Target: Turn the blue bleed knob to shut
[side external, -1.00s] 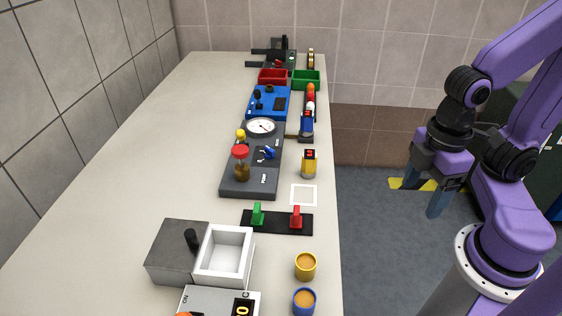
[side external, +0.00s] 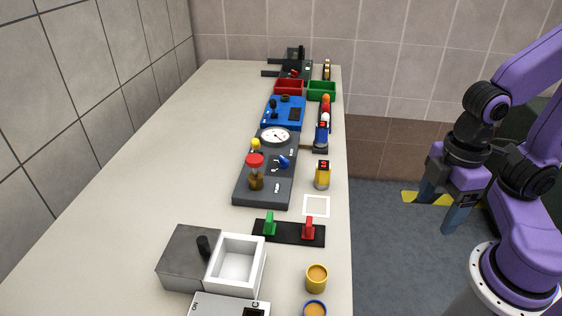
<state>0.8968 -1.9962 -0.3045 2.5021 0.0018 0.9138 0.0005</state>
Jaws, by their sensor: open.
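My gripper (side external: 440,208) is open and empty, fingers pointing down. It hangs off the table's right side, well to the right of the blue knob and apart from everything.
A black strip with green and red levers (side external: 289,233) is in front. A blue panel (side external: 283,114) stands behind. The table's left side (side external: 150,150) is clear.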

